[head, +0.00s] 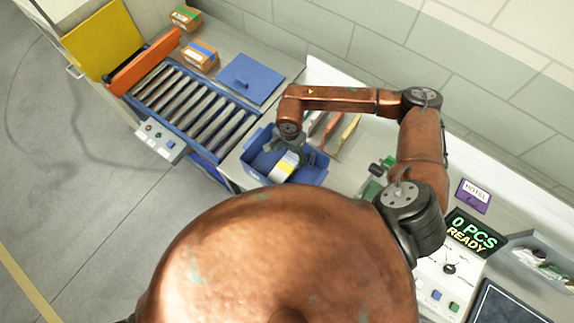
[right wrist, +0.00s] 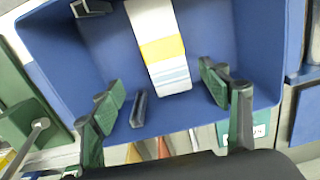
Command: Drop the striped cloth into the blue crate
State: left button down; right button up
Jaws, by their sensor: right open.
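The striped cloth (head: 284,168), white with a yellow band and pale grey-blue stripes, lies inside the blue crate (head: 312,173). In the right wrist view the cloth (right wrist: 163,48) runs down the crate (right wrist: 70,50) floor from the top edge of the picture, where its far end is cut off. My right gripper (head: 292,150) is over the crate. In the right wrist view its green-padded fingers (right wrist: 161,95) are spread wide, with nothing held between them, and the cloth lies beyond them. My left gripper is not in view.
A roller conveyor (head: 195,108) stands left of the crate, with a blue sheet (head: 250,78) behind. Two small boxes (head: 200,55) sit at the back. Coloured items (head: 345,132) stand right of the crate. A display panel (head: 472,234) is at the right.

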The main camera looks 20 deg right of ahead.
notch_tip(320, 180, up, 6)
jog(key=shift+f+p, duration=0.25)
jog(key=shift+p, duration=0.8)
jog(key=shift+r, duration=0.1)
notch_tip(320, 180, up, 12)
dwell(0.6)
